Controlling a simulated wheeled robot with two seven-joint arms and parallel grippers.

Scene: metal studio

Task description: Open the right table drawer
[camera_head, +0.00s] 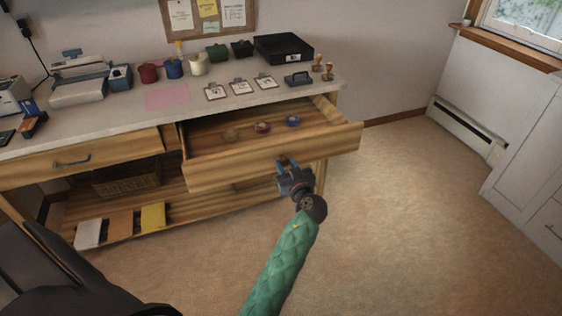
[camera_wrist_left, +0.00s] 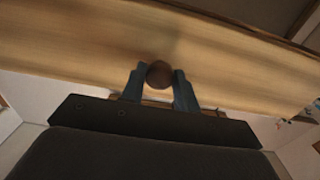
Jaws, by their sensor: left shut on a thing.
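The right table drawer (camera_head: 270,150) is pulled well out from under the worktop. Its front is wooden, and three small round items lie inside. My left gripper (camera_head: 287,163) is at the middle of the drawer front. Its blue fingers (camera_wrist_left: 160,88) are shut on the drawer handle, which they mostly hide in the head view. In the left wrist view, a dark brown rounded piece (camera_wrist_left: 159,73) shows between the fingertips, against the wooden front. My right gripper is not in view.
The left drawer (camera_head: 100,153) is shut and has a dark handle. The worktop (camera_head: 190,98) carries jars, clipboards, stamps and a black tray (camera_head: 284,48). A wicker basket (camera_head: 125,180) and folders sit on the lower shelf. The floor (camera_head: 420,220) to the right is clear.

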